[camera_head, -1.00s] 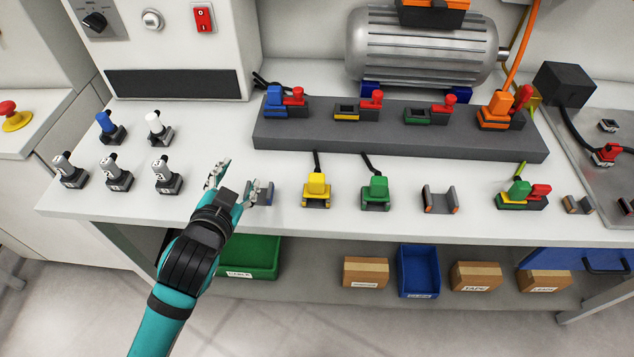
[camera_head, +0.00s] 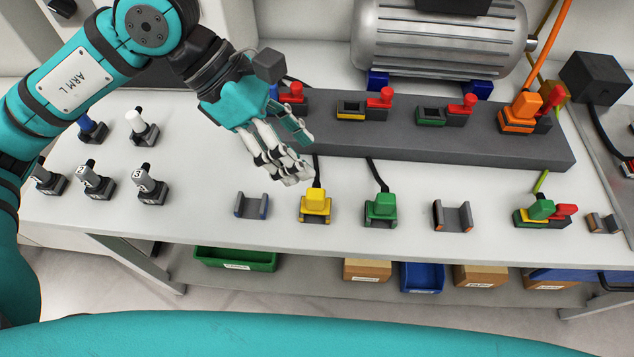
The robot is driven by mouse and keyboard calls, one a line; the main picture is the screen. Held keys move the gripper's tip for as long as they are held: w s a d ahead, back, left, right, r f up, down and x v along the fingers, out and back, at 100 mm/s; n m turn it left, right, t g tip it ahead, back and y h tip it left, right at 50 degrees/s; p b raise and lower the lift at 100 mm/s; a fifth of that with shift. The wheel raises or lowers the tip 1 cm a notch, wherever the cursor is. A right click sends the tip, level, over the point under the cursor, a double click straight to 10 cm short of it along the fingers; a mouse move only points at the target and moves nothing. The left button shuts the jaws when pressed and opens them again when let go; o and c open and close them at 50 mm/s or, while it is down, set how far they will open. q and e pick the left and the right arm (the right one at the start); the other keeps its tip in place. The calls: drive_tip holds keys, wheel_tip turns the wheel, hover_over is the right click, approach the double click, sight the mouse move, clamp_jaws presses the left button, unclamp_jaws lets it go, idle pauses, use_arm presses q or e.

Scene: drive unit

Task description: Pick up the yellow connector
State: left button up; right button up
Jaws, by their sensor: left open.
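The yellow connector (camera_head: 315,203) stands upright in a small holder near the front of the white bench, with a black cable running back from it. My left gripper (camera_head: 300,172) is open and empty. Its fingers point down and to the right, just behind and a little left of the yellow connector in the picture. The fingertips appear above the bench and apart from the connector. My right gripper is not in view.
A green connector (camera_head: 381,208) stands right of the yellow one. An empty holder (camera_head: 252,205) is on its left and another (camera_head: 453,216) further right. A grey block (camera_head: 430,145) with several sockets lies behind. Grey switches (camera_head: 92,180) stand at the left.

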use_arm(q)
drive_tip(key=w+a+t+y, duration=0.1)
drive_tip(key=w+a+y, duration=0.15)
drive_tip(key=a, duration=0.25)
drive_tip(key=p, duration=0.3)
approach(313, 193)
drive_tip(key=x, duration=0.5)
drive_tip(key=shift+w+a+f, duration=0.15)
drive_tip(key=shift+a+f, duration=0.05)
drive_tip(key=shift+f, duration=0.25)
drive_tip(key=p+x, duration=0.1)
drive_tip(key=x, duration=0.1)
drive_tip(key=p+x, duration=0.1)
drive_tip(key=x, duration=0.1)
drive_tip(key=shift+d+f, duration=0.15)
drive_tip(key=shift+d, duration=0.4)
drive_tip(key=shift+d+f, duration=0.1)
drive_tip(key=shift+f, duration=0.25)
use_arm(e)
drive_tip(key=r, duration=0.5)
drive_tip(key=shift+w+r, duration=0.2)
use_arm(q)
drive_tip(key=shift+c, duration=0.4)
clamp_jaws()
